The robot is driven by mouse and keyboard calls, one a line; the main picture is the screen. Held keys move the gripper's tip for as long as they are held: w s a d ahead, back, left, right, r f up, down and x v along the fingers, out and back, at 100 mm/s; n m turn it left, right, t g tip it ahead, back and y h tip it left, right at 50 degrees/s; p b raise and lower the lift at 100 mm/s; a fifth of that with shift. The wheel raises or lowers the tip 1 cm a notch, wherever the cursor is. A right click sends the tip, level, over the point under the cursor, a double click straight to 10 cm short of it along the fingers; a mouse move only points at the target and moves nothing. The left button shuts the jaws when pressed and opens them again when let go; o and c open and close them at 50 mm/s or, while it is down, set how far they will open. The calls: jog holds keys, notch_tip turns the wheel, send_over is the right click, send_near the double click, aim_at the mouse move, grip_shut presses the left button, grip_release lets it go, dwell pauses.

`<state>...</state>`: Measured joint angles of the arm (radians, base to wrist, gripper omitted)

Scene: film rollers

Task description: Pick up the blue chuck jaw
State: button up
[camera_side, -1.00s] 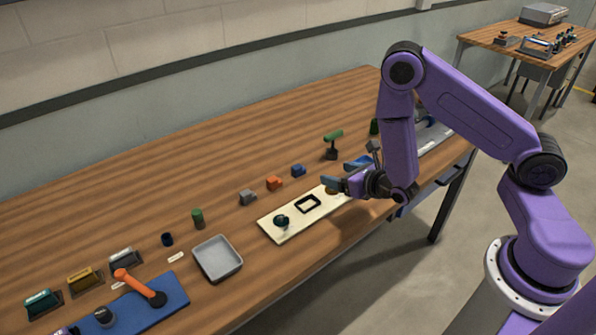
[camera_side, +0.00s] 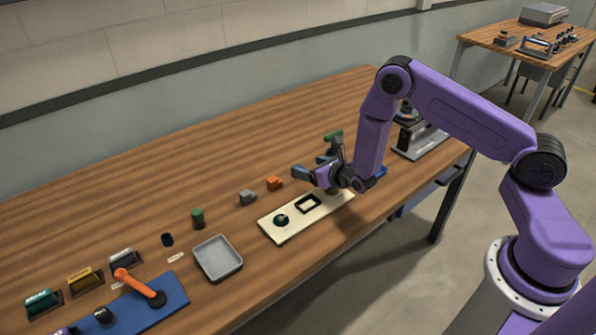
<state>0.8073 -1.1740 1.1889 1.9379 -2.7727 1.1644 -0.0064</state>
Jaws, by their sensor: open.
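The blue chuck jaw, a small blue block seen earlier in the row to the right of the orange one, is hidden now or cannot be told apart from my gripper's blue-grey fingers. My gripper (camera_side: 311,165) is open, its fingers pointing left over the spot where that block showed. I cannot tell whether the block lies between the fingers or behind the nearer one. An orange jaw-like block (camera_side: 275,183) and a grey one (camera_side: 247,197) sit just left of the fingers on the wooden table.
A cream board (camera_side: 279,236) with a black frame (camera_side: 307,204) lies in front of my gripper. A grey tray (camera_side: 218,258), a green cylinder (camera_side: 197,218) and a blue mat (camera_side: 165,312) are at left. A green-topped item (camera_side: 334,136) stands close behind my gripper. The back of the table is clear.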

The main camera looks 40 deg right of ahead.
aim_at(299, 166)
jog(key=shift+a+x, duration=0.15)
jog(key=shift+x, duration=0.95)
jog(key=shift+a+x, duration=0.1)
jog(key=shift+x, duration=1.05)
jog(key=shift+s+f, duration=0.1)
jog(key=shift+f, duration=0.05)
jog(key=c, duration=1.3)
